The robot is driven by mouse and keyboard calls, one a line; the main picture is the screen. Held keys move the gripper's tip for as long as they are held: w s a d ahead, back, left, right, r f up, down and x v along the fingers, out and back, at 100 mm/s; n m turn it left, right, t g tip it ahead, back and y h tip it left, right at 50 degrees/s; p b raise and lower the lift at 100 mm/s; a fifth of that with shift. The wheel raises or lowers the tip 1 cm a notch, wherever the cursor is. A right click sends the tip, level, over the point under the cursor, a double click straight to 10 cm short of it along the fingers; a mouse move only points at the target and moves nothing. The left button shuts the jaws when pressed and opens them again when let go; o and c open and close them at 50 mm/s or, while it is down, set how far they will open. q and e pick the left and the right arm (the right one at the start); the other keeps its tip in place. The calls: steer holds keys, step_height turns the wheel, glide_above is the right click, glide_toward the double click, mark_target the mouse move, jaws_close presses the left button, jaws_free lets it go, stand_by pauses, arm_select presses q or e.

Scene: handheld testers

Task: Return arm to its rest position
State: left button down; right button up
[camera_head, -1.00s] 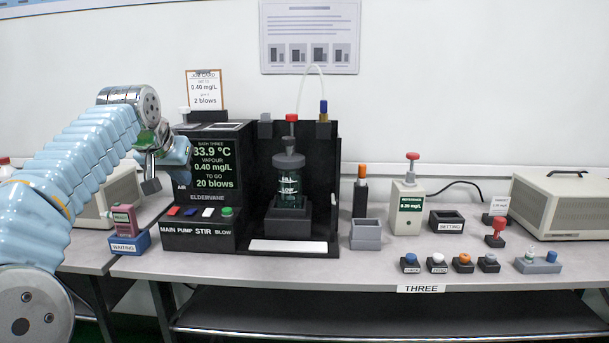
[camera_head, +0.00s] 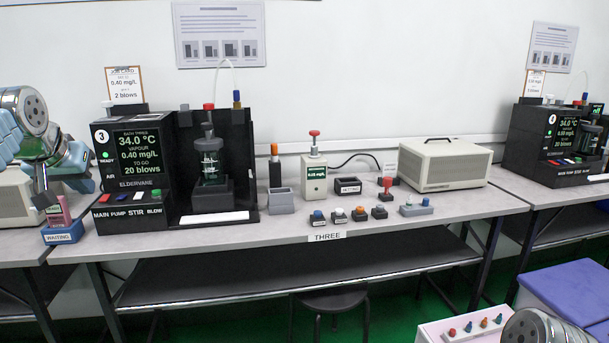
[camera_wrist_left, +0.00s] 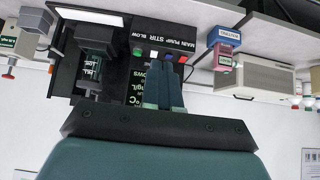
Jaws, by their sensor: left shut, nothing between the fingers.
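My left arm comes in from the left edge in the head view. Its gripper (camera_head: 45,196) points down at the left end of the bench, in front of a beige box and above the pink tester (camera_head: 58,212) in the blue WAITING holder (camera_head: 62,235). It is apart from the black bath unit (camera_head: 130,165) to its right. In the left wrist view the fingers (camera_wrist_left: 163,82) are together, empty, before the unit's panel; the picture is upside down. The pink tester also shows there (camera_wrist_left: 224,57). My right gripper is not in view.
Bench THREE (camera_head: 325,237) holds a glass vessel (camera_head: 210,160), a grey holder (camera_head: 281,201), a reference tester (camera_head: 314,175), several coloured knobs and a beige box (camera_head: 440,165). A stool (camera_head: 330,300) stands below. A second bath unit (camera_head: 545,145) is at right.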

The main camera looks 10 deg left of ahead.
arm_select(q)
steer(key=w+d+f+m+g+h, duration=0.1)
steer(key=w+d+f, duration=0.35)
steer(key=f, duration=0.55)
steer(key=w+d+f+m+h, duration=0.1)
steer(key=w+d+f, duration=0.3)
steer(key=f, duration=0.6)
steer(key=w+d+f+g+h, duration=0.1)
steer(key=w+d+f+h, duration=0.15)
steer(key=d+f, duration=0.55)
steer(key=s+d+f+g, duration=0.1)
steer(key=s+d+f, duration=0.25)
steer(key=f, duration=0.65)
steer(key=s+d+f+g, duration=0.15)
steer(key=d+f, duration=0.35)
steer(key=f, duration=0.5)
steer(key=s+d+f+g, duration=0.1)
steer(key=s+d+f, duration=0.3)
steer(key=s, duration=0.4)
steer(key=s+d+f+g+h, duration=0.1)
steer(key=s+d+f, duration=0.3)
steer(key=s, duration=0.5)
steer(key=s+d+f+g+h, duration=0.1)
steer(key=s+d+f, duration=0.3)
steer(key=s+f, duration=0.4)
steer(key=shift+s, duration=0.45)
